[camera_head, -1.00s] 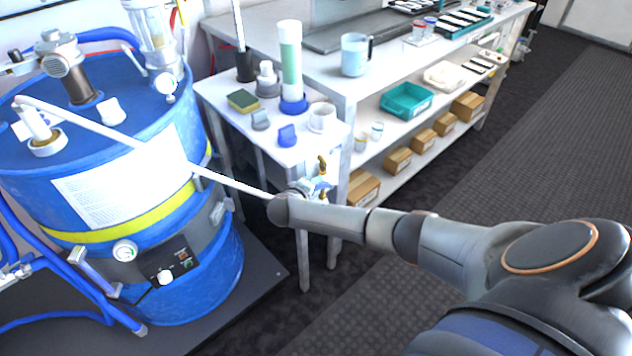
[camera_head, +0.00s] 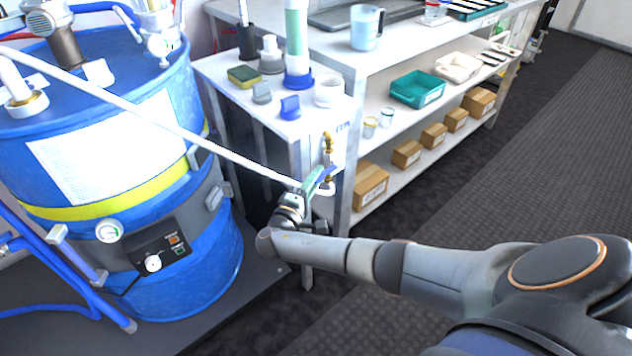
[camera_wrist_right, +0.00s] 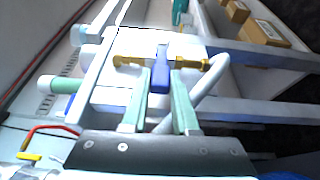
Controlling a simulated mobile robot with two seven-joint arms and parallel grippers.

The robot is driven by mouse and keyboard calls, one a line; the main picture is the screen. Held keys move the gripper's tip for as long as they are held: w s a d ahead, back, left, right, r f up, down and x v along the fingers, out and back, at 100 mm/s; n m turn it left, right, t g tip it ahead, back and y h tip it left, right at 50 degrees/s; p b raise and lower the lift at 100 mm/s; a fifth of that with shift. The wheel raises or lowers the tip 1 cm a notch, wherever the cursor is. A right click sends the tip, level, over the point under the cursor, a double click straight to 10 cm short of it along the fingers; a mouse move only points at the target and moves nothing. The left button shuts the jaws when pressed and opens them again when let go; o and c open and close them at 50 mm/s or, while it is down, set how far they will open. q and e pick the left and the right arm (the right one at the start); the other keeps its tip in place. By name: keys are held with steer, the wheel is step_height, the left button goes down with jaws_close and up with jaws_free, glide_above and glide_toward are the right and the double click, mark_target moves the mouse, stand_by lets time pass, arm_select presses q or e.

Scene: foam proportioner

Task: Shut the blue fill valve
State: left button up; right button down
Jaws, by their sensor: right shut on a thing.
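The fill valve's blue handle (camera_wrist_right: 161,68) stands between my right fingertips in the right wrist view, with brass pipe fittings (camera_wrist_right: 191,64) on both sides. In the head view the brass valve pipe (camera_head: 327,146) is at the front of the small white table, and the blue handle (camera_head: 326,174) shows beside my fingers. My right gripper (camera_wrist_right: 161,86) has green fingers and is shut on the blue handle. It also shows in the head view (camera_head: 314,182). My left gripper is out of view.
A blue drum (camera_head: 100,120) with a yellow band stands at left. A long white tube (camera_head: 180,128) crosses from the drum to near my right gripper. The white table (camera_head: 222,70) holds small fittings and a tall cylinder. A shelved bench (camera_head: 400,45) stands behind.

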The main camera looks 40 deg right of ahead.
stand_by(0.4)
steer(key=c, duration=0.7)
jaws_free()
steer(key=shift+p+v, duration=0.55)
steer(key=shift+v, duration=5.7)
steer(key=shift+f, duration=0.1)
